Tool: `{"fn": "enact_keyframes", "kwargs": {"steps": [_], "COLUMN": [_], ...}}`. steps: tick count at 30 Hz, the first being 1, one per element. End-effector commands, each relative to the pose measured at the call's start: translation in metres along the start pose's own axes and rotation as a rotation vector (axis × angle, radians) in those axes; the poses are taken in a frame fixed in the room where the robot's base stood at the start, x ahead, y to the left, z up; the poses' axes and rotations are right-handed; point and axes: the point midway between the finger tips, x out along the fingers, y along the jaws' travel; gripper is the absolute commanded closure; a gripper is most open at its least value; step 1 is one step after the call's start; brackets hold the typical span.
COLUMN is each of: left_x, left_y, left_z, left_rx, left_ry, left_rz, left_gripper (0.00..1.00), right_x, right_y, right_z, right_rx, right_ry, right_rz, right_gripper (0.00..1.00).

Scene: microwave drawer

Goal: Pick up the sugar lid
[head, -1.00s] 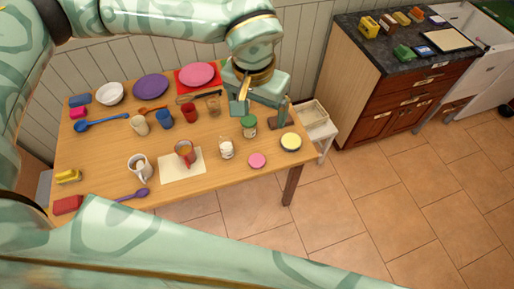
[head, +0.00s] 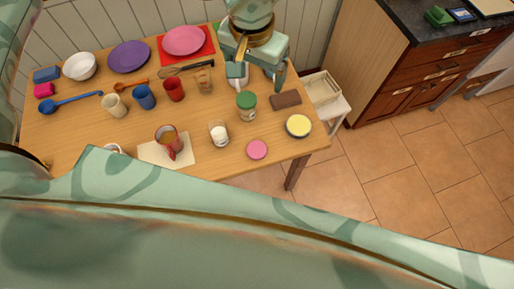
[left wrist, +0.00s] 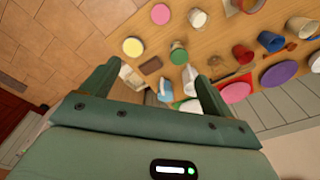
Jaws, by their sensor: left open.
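A flat pink round lid (head: 257,149) lies near the table's front edge, beside an open glass jar with white contents (head: 219,133). The pink lid also shows in the left wrist view (left wrist: 160,14), as does the jar (left wrist: 197,18). A jar with a green lid (head: 246,105) stands behind them. My left gripper (head: 258,77) is open and empty above the table's back right part, behind the green-lidded jar and apart from the pink lid. Its two fingers also show in the left wrist view (left wrist: 157,75). My right gripper is not in view.
A round yellow-topped item (head: 298,125) and a brown block (head: 286,100) are at the table's right. A red cup (head: 166,138) stands on a cream board, left of the open jar. Other cups and plates fill the back left. A white stand (head: 326,98) is beside the table.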

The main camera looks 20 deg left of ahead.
Motion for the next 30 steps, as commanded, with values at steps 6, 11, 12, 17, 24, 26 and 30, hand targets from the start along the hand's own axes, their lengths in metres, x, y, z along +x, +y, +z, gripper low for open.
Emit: {"fn": "enact_keyframes", "kwargs": {"steps": [6,11,12,17,24,26,30], "left_x": [0.083,0.168,0.187,0.237,0.261,0.271,0.307], "left_y": [0.001,0.003,0.003,0.003,0.004,0.004,0.005], "left_z": [0.006,0.011,0.012,0.014,0.016,0.017,0.022], "left_rx": [0.0,0.0,0.0,0.0,0.0,0.0,-0.001], "left_ry": [-0.022,-0.057,-0.066,-0.093,-0.102,-0.104,-0.107], "left_rz": [0.005,0.013,0.015,0.021,0.024,0.024,0.024], "left_gripper": [0.13,0.13,0.13,0.13,0.13,0.13,0.13], "right_x": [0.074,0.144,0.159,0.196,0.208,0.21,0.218], "right_y": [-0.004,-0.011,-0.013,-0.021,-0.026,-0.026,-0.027], "right_z": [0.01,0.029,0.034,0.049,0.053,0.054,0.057], "right_rx": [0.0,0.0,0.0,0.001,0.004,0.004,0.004], "right_ry": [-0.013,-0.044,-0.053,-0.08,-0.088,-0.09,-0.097], "right_rz": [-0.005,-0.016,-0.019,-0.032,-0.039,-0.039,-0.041], "right_gripper": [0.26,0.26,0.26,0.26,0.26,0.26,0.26]}}
